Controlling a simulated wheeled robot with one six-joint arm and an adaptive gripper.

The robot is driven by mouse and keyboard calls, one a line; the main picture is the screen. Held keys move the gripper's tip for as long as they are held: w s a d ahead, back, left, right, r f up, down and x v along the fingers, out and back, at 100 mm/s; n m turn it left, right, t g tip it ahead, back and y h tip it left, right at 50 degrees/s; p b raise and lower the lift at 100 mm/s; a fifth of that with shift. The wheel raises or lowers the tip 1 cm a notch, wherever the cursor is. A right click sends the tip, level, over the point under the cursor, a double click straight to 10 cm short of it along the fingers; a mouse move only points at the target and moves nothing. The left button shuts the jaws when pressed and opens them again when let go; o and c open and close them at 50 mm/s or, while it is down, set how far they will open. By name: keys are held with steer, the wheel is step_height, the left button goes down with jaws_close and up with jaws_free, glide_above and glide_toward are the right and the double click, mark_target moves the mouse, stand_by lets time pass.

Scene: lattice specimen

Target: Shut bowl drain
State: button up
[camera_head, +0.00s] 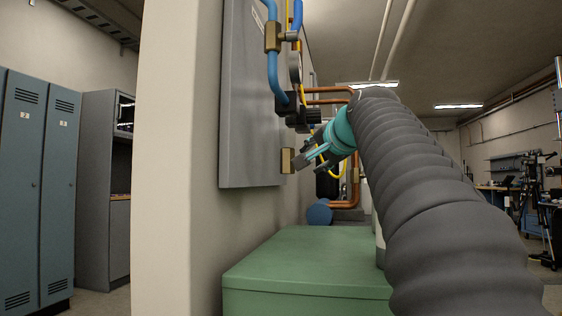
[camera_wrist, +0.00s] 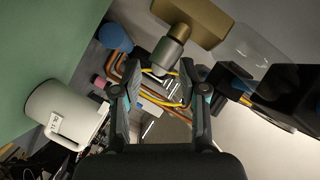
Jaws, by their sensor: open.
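My gripper (camera_head: 314,158) is at the grey wall panel (camera_head: 252,95), close to a brass block (camera_head: 287,161) on the panel's lower right part. In the wrist view my gripper (camera_wrist: 160,98) has its two fingers apart with nothing between their tips. A silver round knob or stem (camera_wrist: 170,52) stands out from the brass block (camera_wrist: 195,18), just beyond the fingertips and apart from them. A clear bowl-like part (camera_wrist: 252,48) shows to the right of it. I cannot tell which part is the bowl drain.
Blue hose (camera_head: 272,60), black fittings (camera_head: 285,103) and copper pipes (camera_head: 342,203) crowd the panel. A green box top (camera_head: 310,255) lies below my arm. A white canister (camera_wrist: 62,108) with a handle and a blue round thing (camera_wrist: 116,37) show in the wrist view.

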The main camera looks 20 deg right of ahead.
steer(key=shift+x, duration=1.3)
steer(key=shift+c, duration=0.2)
jaws_close()
steer(key=p, duration=0.3)
steer(key=shift+r+g, duration=0.15)
steer(key=shift+g, duration=0.25)
steer(key=shift+f+m+g+p, duration=0.25)
steer(key=shift+m+g+p, duration=0.05)
steer(key=shift+p, duration=0.45)
steer(key=shift+f+y, duration=0.3)
